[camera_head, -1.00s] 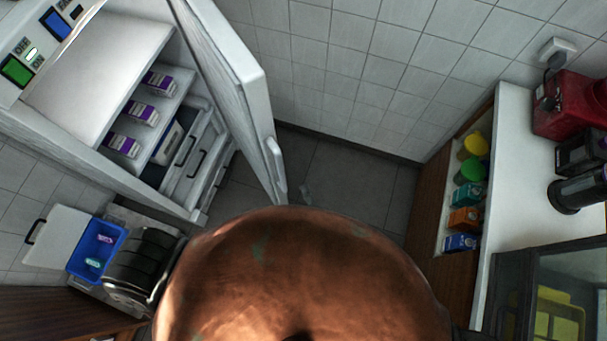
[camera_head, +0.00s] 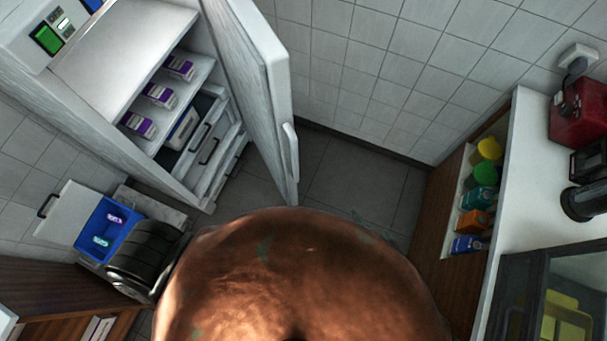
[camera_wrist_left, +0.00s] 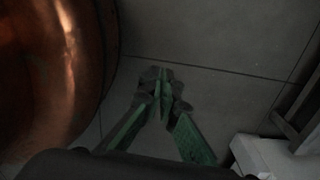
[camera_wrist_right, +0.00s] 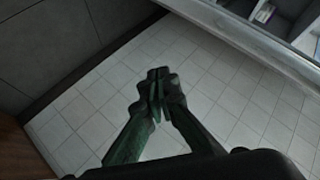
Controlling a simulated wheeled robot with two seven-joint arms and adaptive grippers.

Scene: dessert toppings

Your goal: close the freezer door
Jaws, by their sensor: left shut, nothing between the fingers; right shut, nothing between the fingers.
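The white freezer (camera_head: 125,60) stands at the upper left in the head view. Its door (camera_head: 262,110) is wide open, swung to the right, with a handle (camera_head: 290,150) on its outer edge. Inside are shelves with several purple-and-white cartons (camera_head: 158,95) and drawers. My right gripper (camera_head: 378,228) shows faintly over the floor, right of the door and apart from it. In the right wrist view it (camera_wrist_right: 157,84) is shut and empty, with a pale edge, apparently the door's, beyond it. My left gripper (camera_wrist_left: 163,85) is shut and empty over dark floor; the head view hides it.
A blue bin (camera_head: 108,228) stands by a dark cylinder (camera_head: 143,262) at the lower left. A white counter (camera_head: 525,190) and a shelf of bottles and cartons line the right side. Grey floor (camera_head: 345,180) lies clear between door and counter.

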